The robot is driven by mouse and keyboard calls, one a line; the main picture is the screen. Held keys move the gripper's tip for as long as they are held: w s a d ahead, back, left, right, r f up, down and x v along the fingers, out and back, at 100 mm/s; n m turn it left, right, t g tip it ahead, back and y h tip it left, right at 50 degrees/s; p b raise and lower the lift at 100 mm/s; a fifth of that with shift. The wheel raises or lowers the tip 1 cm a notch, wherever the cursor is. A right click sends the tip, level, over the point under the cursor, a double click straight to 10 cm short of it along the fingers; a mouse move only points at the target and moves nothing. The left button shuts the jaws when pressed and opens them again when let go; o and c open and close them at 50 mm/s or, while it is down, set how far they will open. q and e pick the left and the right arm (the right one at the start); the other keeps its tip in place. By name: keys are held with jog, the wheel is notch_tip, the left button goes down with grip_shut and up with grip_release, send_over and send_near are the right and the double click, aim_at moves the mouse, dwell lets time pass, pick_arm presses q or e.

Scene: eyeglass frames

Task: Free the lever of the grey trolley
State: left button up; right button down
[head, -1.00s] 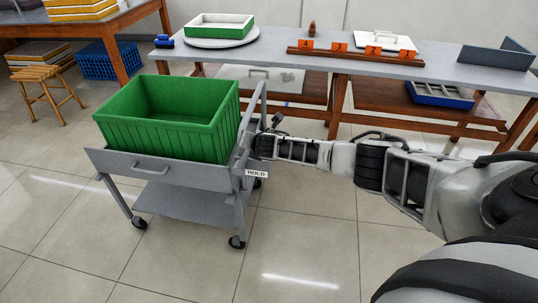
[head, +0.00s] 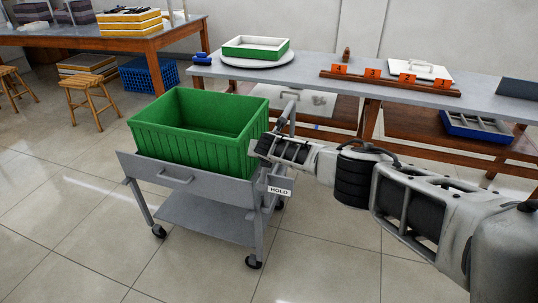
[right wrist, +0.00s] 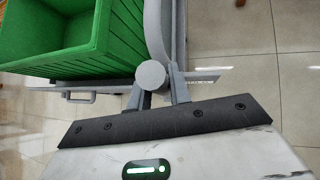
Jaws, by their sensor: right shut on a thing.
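The grey trolley (head: 210,218) stands on the tiled floor, carrying a green crate (head: 190,143). A HOLD label (head: 280,191) is on its right front corner. My right gripper (head: 262,146) is at the trolley's right side, by the crate's right edge. In the right wrist view its two grey fingers (right wrist: 160,90) are shut on a grey part beside a round grey knob (right wrist: 150,75), which I take for the lever. The knob and fingers hide how this part joins the trolley. My left gripper is not in view.
A long grey bench (head: 330,84) stands behind the trolley, with a green-and-white tray (head: 256,48) on a round plate and orange number tags. A wooden table (head: 100,38) and stools (head: 88,95) are at the back left. The floor in front is clear.

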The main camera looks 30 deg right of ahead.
jog(key=c, duration=1.3)
grip_release()
jog(key=shift+w+a, duration=0.1)
jog(key=shift+a, duration=0.15)
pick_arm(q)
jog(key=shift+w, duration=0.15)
pick_arm(e)
jog(key=shift+d, duration=0.1)
jog(key=shift+s+r+p, duration=0.25)
jog(key=shift+r+p, duration=0.1)
jog(key=shift+p, duration=0.2)
pick_arm(q)
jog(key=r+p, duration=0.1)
jog(key=p, duration=0.1)
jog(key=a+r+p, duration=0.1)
jog(key=p, duration=0.2)
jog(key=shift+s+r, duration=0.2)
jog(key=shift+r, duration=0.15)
pick_arm(e)
jog(key=v, duration=1.5)
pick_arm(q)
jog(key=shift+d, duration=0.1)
pick_arm(e)
jog(key=shift+s+a+f, duration=0.1)
jog(key=shift+s+a, duration=0.05)
jog(key=shift+a, duration=0.05)
